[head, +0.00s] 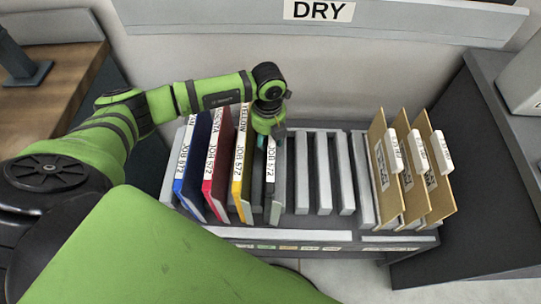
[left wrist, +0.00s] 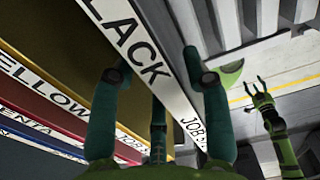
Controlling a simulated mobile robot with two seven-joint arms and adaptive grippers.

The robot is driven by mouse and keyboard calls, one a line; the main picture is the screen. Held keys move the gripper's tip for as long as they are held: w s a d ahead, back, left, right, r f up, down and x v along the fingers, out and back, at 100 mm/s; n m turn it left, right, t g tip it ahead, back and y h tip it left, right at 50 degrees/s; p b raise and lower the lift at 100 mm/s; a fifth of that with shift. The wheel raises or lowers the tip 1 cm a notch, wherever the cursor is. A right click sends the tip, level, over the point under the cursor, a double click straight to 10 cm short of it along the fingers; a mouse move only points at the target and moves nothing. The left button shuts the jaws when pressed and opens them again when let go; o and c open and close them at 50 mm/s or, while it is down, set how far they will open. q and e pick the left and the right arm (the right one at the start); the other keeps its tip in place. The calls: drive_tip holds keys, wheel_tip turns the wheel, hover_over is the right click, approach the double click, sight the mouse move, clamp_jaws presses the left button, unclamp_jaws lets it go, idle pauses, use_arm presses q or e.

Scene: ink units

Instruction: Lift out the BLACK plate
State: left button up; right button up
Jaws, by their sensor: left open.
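The black plate (head: 271,166) stands upright in the rack, right of the yellow plate, with a white label strip on its top edge. In the left wrist view the strip of the black plate (left wrist: 137,47) reads "BLACK" and "JOB". My left gripper (head: 270,138) is over the plate's top, pointing down. In the left wrist view its fingers (left wrist: 155,65) are spread on both sides of the strip. Whether they touch the plate I cannot tell. My right gripper (left wrist: 257,87) shows small in the left wrist view, away from the rack, its fingers apart.
Yellow (head: 240,165), magenta (head: 217,165) and cyan or blue (head: 192,165) plates stand close on the left. Empty slots with grey dividers (head: 322,170) lie to the right, then tan folders (head: 436,175). A wall with a "DRY" sign (head: 319,10) is behind.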

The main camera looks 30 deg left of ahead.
use_arm(q)
drive_tip(key=shift+r, duration=0.15)
drive_tip(key=shift+s+d+r, duration=0.15)
drive_tip(key=shift+s+r, duration=0.05)
clamp_jaws()
drive_tip(key=shift+w+r+p, duration=0.1)
drive_tip(key=shift+r+p, duration=0.25)
wheel_tip(320, 180, up, 10)
drive_tip(key=p, duration=0.8)
drive_tip(key=shift+r, duration=0.25)
use_arm(e)
wheel_tip(320, 180, up, 8)
drive_tip(key=shift+r, duration=0.25)
drive_tip(key=shift+w, duration=0.1)
